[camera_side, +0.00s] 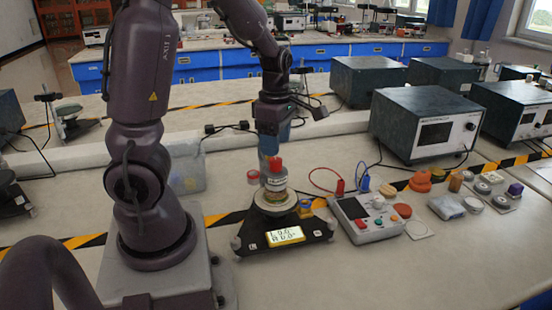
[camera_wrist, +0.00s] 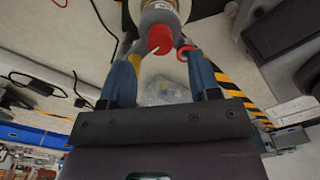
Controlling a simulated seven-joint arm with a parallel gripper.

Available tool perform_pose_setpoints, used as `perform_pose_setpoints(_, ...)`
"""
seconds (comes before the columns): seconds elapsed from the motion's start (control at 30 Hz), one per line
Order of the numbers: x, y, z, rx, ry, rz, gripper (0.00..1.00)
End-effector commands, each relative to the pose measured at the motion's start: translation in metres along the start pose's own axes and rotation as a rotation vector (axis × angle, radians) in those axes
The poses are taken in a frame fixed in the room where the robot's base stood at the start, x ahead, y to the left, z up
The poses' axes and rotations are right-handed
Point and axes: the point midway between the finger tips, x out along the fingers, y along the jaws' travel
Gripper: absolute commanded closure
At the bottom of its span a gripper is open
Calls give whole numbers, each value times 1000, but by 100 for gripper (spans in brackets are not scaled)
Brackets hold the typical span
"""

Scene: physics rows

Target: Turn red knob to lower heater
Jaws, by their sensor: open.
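The red knob (camera_side: 274,163) sits on top of a grey and amber cylindrical unit (camera_side: 275,184) standing on the round plate of a black balance-like base (camera_side: 262,240) with a lit display. In the wrist view the red knob (camera_wrist: 159,38) shows a pale line across its face. My gripper (camera_side: 269,150) points down, just above the knob. In the wrist view my gripper (camera_wrist: 160,58) has its two blue fingers apart, one on each side of the knob. Whether either fingertip touches the knob is unclear.
A grey control box (camera_side: 366,225) with a screen and coloured buttons stands right of the base, with red and blue leads behind it. Small coloured parts lie further right. A clear plastic bin (camera_side: 186,172) is behind left. Dark instrument boxes (camera_side: 425,125) stand at the back right.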

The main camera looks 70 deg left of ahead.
Motion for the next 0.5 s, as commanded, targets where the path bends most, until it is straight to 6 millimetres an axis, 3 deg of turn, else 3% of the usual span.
perform_pose_setpoints(0.2, 36, 0, 0, -1, 2, -2, 43)
perform_pose_setpoints(0.5, 49, 0, 0, 2, -2, 1, 43)
